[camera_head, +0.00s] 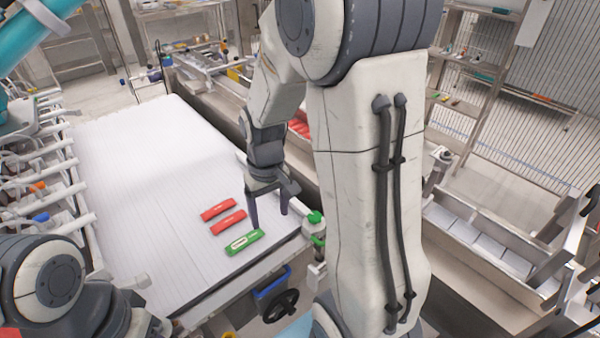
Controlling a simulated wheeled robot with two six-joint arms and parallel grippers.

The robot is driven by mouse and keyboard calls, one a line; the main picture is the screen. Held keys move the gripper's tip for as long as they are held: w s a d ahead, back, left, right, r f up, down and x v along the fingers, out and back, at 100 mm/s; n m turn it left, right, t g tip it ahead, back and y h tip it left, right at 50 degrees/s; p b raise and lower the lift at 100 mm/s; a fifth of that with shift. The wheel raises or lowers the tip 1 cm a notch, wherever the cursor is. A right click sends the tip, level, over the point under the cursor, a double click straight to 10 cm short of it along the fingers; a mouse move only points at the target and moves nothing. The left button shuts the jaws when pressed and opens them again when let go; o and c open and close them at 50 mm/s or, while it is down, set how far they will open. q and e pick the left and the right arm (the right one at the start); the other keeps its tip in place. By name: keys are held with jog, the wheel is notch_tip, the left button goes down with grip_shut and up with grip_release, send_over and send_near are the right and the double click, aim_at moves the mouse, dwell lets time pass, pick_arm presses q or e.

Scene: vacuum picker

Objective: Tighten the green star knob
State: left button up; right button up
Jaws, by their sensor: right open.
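A small green knob (315,217) sits at the right edge of the white table, just right of my right gripper. Its star shape is too small to make out. A second green part (318,241) shows just below it, partly hidden by my right arm. My right gripper (268,212) points down, open and empty, with its two dark fingers apart. It is above the table's right edge, left of the knob, and no contact shows. My left arm shows at the lower left, but its gripper is not in view.
Two red blocks (228,222) and a green labelled block (244,242) lie on the white table (140,170). A black handwheel (281,306) and blue part are below its front edge. A rail with bins (480,240) runs right. The table's left and middle are clear.

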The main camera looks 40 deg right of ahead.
aim_at(315, 215)
jog(key=d+r+m+p, duration=0.3)
jog(key=d+p, duration=0.2)
jog(key=d, duration=0.7)
pick_arm(q)
notch_tip(315, 215, up, 9)
jog(key=p, duration=0.1)
pick_arm(e)
jog(key=f, duration=1.1)
jog(key=shift+s+d, duration=0.2)
jog(key=shift+d, duration=0.2)
pick_arm(q)
jog(key=shift+f, duration=0.1)
